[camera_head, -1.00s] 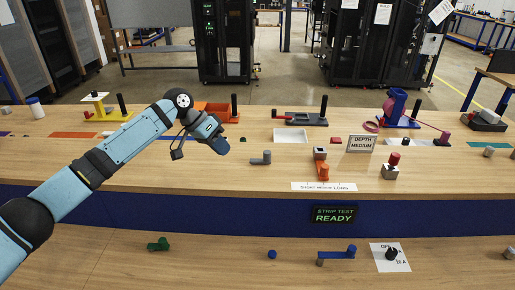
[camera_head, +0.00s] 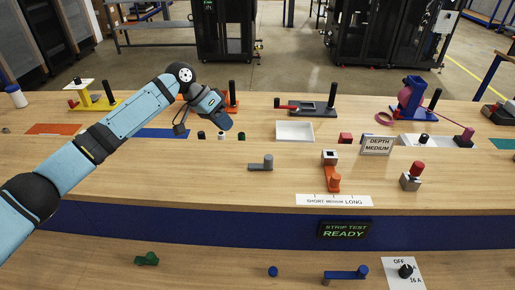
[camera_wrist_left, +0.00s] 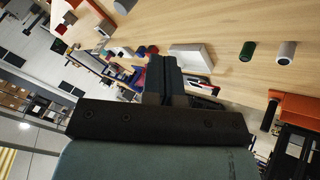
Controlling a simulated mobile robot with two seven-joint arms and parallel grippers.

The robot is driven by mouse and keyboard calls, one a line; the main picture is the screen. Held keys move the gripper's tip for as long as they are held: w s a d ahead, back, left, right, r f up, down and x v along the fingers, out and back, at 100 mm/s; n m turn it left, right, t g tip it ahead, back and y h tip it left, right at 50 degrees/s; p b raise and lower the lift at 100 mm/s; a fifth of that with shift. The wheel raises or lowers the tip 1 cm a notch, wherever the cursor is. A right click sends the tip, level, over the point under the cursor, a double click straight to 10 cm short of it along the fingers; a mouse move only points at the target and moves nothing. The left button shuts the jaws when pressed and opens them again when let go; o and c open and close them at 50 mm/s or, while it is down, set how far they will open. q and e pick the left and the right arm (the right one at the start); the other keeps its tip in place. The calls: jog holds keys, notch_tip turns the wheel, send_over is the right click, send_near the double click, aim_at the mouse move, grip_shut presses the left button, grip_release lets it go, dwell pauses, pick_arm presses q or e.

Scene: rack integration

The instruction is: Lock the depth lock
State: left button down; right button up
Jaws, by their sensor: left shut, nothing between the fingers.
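No part carries a readable lock label, so I cannot tell which is the depth lock. My left gripper (camera_head: 223,121) is shut and empty, above the back left of the bench, apart from these parts. Its closed fingers show in the left wrist view (camera_wrist_left: 163,78). My right gripper is out of view.
A white tray (camera_head: 295,139) and small dark and white cylinders lie near my left gripper. The STRIP TEST READY display (camera_head: 344,229) is on the front panel. The wood left of the grey lever is clear.

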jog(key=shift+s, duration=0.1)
pick_arm(q)
jog(key=x, duration=1)
jog(key=shift+p, duration=0.35)
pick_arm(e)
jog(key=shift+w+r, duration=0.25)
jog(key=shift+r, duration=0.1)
pick_arm(q)
jog(key=s+d, duration=0.2)
jog(key=shift+d+p, duration=0.3)
jog(key=shift+p, duration=0.1)
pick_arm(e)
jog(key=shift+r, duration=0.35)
pick_arm(q)
jog(key=shift+s+d, duration=0.15)
jog(key=shift+s, duration=0.05)
jog(key=shift+d, duration=0.1)
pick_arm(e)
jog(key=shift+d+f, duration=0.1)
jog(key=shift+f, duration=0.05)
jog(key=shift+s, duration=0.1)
